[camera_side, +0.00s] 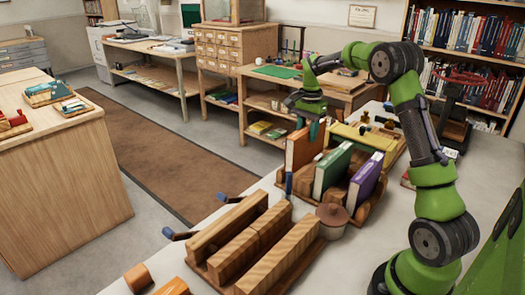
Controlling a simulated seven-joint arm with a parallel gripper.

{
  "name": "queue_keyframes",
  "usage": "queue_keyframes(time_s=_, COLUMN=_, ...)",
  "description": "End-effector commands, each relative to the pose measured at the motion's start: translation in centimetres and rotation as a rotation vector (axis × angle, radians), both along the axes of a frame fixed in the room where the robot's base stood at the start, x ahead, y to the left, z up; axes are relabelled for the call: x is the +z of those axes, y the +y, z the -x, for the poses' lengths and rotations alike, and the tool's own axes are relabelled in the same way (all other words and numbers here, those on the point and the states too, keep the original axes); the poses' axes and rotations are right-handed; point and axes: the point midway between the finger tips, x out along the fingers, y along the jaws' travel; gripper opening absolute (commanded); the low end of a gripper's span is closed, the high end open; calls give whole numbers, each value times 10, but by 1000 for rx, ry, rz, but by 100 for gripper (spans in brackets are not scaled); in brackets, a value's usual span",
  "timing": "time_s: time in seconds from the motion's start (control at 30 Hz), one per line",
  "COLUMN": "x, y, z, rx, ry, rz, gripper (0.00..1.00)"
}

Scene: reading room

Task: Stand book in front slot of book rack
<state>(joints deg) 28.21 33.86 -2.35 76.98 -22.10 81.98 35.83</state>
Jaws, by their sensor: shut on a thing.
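My gripper (315,130) points down at the top edge of an orange book (301,150) and is shut on it. The orange book is upright, at the left end of the wooden book rack (335,195). A green book (331,172) and a purple book (364,184) stand in the rack to its right, leaning slightly. The orange book's lower edge is partly hidden, so I cannot tell whether it is seated in a slot or held just above it.
A wooden slatted block stand (255,245) with blue-handled clamps lies in front of the rack. A round brown lidded pot (332,219) stands close to the rack's near right side. A yellow board (362,137) lies behind.

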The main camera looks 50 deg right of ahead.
Motion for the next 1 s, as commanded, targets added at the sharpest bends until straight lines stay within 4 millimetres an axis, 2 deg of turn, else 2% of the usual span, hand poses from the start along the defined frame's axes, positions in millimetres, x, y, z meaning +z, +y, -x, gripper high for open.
queue_keyframes(time_s=1.0, x=-7, y=0, z=0, rx=-1, ry=-2, rz=1, gripper=0)
